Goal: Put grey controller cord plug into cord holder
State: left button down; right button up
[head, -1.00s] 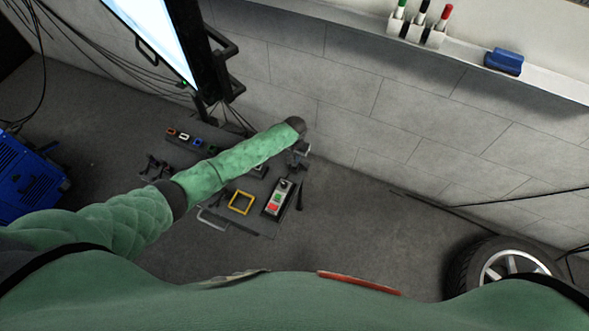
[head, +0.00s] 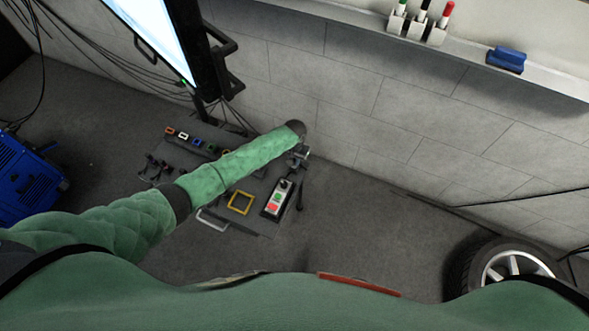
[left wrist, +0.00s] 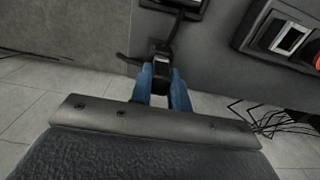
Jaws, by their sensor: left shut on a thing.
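My left gripper (head: 299,157) is at the right edge of the dark console (head: 262,222), below the end of my green-sleeved arm. In the left wrist view its blue fingers (left wrist: 163,92) are shut on a small dark plug (left wrist: 162,66). A dark cord (left wrist: 177,24) runs up from the plug toward a box at the top edge. The plug is close to the console's grey side; I cannot tell whether it touches. I cannot make out the cord holder with certainty. A controller (head: 277,202) with red and green buttons lies on the console. My right gripper is out of view.
Coloured framed sockets (head: 184,136) line the console's far left side, partly behind my arm. A yellow frame (head: 240,202) and a metal handle (head: 211,219) are near its front. A screen (head: 160,40) stands behind, near the block wall. A wheel (head: 505,265) is at right.

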pick_arm(q)
jog(key=shift+f, duration=0.25)
jog(key=c, duration=1.3)
grip_release()
jog(key=shift+o, duration=0.2)
jog(key=shift+r, duration=0.15)
notch_tip(320, 180, up, 6)
jog(key=shift+r+b, duration=0.15)
jog(key=shift+b, duration=0.95)
jog(key=shift+r, duration=0.6)
